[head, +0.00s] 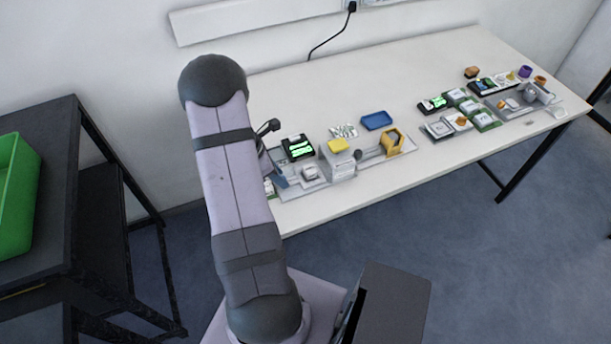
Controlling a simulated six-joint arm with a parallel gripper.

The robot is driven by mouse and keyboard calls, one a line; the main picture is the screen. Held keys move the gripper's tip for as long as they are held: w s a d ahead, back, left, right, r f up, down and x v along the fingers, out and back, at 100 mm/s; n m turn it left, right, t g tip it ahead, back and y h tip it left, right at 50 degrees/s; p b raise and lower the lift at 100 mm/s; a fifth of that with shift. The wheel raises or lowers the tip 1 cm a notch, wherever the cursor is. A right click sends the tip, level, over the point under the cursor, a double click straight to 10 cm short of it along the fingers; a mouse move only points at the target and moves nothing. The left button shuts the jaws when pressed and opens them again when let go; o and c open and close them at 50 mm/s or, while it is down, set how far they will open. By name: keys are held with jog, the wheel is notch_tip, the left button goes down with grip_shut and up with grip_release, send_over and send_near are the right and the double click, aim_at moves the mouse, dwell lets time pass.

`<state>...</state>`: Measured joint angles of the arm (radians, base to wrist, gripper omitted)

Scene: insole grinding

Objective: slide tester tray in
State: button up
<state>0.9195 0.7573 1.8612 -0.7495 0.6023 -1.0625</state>
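I cannot make out my gripper; my own arm link stands in front of the table's left end and hides what is behind it. A small dark part shows just right of the link and may belong to my wrist. A grey box-like device (338,165) with a yellow top (339,145) stands on a light base plate (375,164) near the table's front left. No tester tray can be told for certain.
The white table (440,75) also holds a black unit with a green display (298,148), a yellow holder (392,141) and several small devices (465,108) at the right. A green bin (18,185) sits on a dark rack at the left. The table's back is clear.

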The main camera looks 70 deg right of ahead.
jog(key=shift+f+b, duration=0.7)
jog(key=shift+f, duration=0.3)
jog(key=shift+r, duration=0.1)
dwell(0.5)
jog(key=c, duration=0.6)
jog(key=shift+d, duration=0.1)
